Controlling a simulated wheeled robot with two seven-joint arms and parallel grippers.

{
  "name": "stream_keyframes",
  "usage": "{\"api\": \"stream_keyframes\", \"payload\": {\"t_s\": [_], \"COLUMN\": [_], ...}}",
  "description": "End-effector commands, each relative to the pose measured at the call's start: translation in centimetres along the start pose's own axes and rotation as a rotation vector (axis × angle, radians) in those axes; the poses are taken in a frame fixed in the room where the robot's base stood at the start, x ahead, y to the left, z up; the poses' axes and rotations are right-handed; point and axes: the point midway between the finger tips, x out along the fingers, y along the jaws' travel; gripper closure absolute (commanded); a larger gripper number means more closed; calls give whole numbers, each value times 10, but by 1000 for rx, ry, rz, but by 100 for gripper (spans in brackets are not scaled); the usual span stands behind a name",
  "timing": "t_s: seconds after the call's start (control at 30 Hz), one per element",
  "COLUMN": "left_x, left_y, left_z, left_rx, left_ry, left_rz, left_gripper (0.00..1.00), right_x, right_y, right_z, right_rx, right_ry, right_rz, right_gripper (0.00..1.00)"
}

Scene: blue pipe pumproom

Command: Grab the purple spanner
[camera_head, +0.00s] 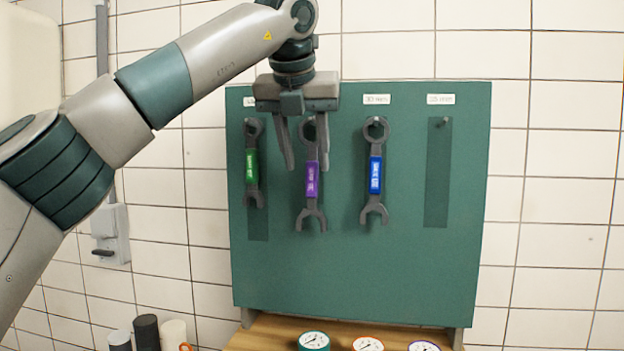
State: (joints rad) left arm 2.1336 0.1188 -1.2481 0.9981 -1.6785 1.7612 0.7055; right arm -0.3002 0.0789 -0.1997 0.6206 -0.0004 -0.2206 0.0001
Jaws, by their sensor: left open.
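The purple spanner (312,180) hangs upright on the green board (330,270), between two other spanners. It has a grey ring end at the top, a purple grip and an open jaw at the bottom. My left gripper (307,168) is open and points down in front of the board. Its two fingers show on either side of the purple spanner's upper part. I cannot tell how far the fingers are from the spanner in depth. The gripper body hides the label above it. My right gripper is not in view.
A green spanner (252,168) hangs close to the left finger. A blue spanner (375,175) hangs to the right. An empty peg (440,122) is at far right. Several gauges (314,340) stand on the wooden shelf (270,331) below.

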Motion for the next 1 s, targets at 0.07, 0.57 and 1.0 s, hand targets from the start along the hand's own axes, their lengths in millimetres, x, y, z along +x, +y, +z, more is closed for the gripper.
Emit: {"api": "stream_keyframes", "payload": {"t_s": [0.07, 0.57, 1.0], "left_x": [11, 30, 57], "left_y": [1, 0, -2], "left_z": [1, 0, 6], "left_rx": [1, 0, 2], "left_ry": [1, -1, 3], "left_rz": [0, 0, 0], "left_gripper": [59, 59, 59], "right_x": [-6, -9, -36], "right_y": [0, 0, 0], "right_z": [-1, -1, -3], "right_rx": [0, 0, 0], "right_ry": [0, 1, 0], "right_rz": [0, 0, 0], "right_gripper": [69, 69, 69]}}
